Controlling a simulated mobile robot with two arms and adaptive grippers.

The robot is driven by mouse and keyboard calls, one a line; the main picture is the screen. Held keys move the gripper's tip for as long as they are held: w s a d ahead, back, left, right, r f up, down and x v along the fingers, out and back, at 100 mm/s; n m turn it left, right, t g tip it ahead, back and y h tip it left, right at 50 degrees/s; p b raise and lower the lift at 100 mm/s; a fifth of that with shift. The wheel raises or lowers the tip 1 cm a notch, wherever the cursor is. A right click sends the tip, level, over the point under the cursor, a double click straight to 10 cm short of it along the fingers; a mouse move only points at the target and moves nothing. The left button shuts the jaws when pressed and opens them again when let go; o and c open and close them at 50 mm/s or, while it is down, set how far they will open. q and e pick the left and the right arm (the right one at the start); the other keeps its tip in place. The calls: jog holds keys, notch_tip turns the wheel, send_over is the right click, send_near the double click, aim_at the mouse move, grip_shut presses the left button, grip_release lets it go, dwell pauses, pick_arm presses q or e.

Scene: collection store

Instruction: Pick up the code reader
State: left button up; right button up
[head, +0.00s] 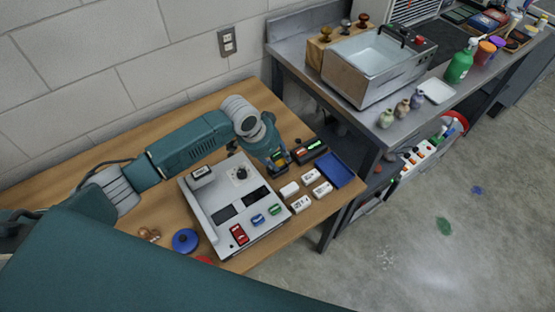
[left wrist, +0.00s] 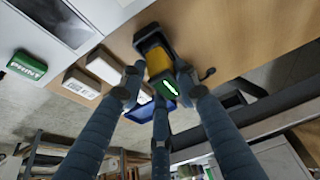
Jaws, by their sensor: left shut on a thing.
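The code reader (head: 279,160), a black and yellow handheld device, is at the far right part of the wooden table, next to a grey control panel. In the left wrist view the code reader (left wrist: 158,63) shows its dark head and yellow body between my fingers. My left gripper (head: 277,163) is shut on it, with the fingers around its body; it also shows in the left wrist view (left wrist: 156,88). The reader's lower part is hidden by the fingers. I cannot tell whether it touches the table. My right gripper is not in view.
The grey control panel (head: 222,215) lies left of the gripper. Several white labelled boxes (head: 301,204), a blue tray (head: 336,170) and a black device with a lit display (head: 309,151) stand close by. A metal bench with a sink (head: 376,57) is at the right.

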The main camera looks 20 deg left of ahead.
pick_arm(q)
notch_tip(320, 180, up, 20)
jog(key=b, duration=0.2)
jog(key=shift+f+b, duration=0.2)
jog(key=shift+b, duration=0.1)
